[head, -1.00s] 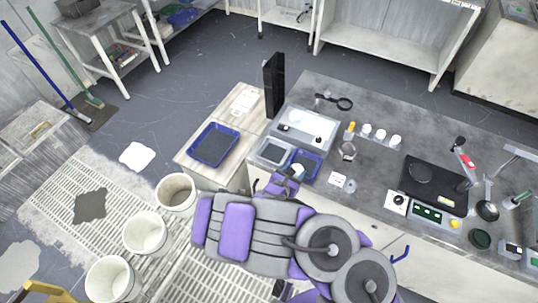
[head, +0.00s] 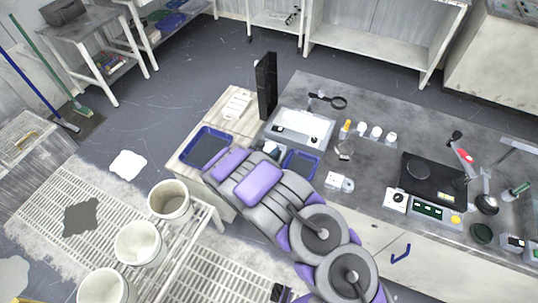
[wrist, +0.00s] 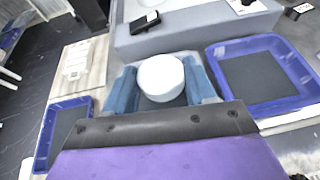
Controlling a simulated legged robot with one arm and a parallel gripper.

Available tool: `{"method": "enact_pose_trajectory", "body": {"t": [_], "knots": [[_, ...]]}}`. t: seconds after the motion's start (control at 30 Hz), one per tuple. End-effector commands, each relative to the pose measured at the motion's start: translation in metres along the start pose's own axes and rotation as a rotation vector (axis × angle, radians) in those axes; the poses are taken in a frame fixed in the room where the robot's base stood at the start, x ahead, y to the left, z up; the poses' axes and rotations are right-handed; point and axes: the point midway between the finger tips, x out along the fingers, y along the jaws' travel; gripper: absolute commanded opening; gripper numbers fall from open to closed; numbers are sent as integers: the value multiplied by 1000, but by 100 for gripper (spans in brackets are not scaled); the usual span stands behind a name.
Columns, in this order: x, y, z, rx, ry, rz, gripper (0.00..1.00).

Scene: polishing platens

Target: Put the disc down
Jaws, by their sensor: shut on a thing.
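The white round disc (wrist: 161,78) shows in the wrist view, held in my gripper (wrist: 160,84), with a bluish side piece on each side of it. Its underside is hidden, so I cannot tell whether it touches anything below. A pale grey tray partly shows around and behind the disc. A blue tray with a dark floor (wrist: 292,91) is to the right, and another blue tray (wrist: 41,150) is lower left. In the head view these are the bench tray (head: 317,166) and the side-table tray (head: 184,154); my arm covers most of the gripper.
A grey raised block (wrist: 185,38) stands behind the disc. A black upright panel (head: 266,86) rises at the bench's left end. White buckets (head: 170,201) stand at lower left. Small bottles and a black device (head: 432,175) occupy the bench's right side.

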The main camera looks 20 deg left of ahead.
Motion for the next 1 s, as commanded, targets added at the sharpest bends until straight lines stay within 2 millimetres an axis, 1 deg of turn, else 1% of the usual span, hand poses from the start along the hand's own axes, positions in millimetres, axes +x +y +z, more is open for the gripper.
{"method": "enact_pose_trajectory", "body": {"t": [0.03,0.1,0.17,0.4,0.67,0.7,0.8,1.0], "knots": [[3,0,-15,-4,6,-1,23],[8,-2,-25,-1,6,0,23],[10,-5,-29,2,6,2,23],[12,-15,-30,8,15,3,23],[15,-8,-40,-2,14,-3,23],[15,-7,-41,-4,14,-2,58],[15,-5,-42,-7,15,-1,66],[14,-5,-42,-9,23,3,66]]}}
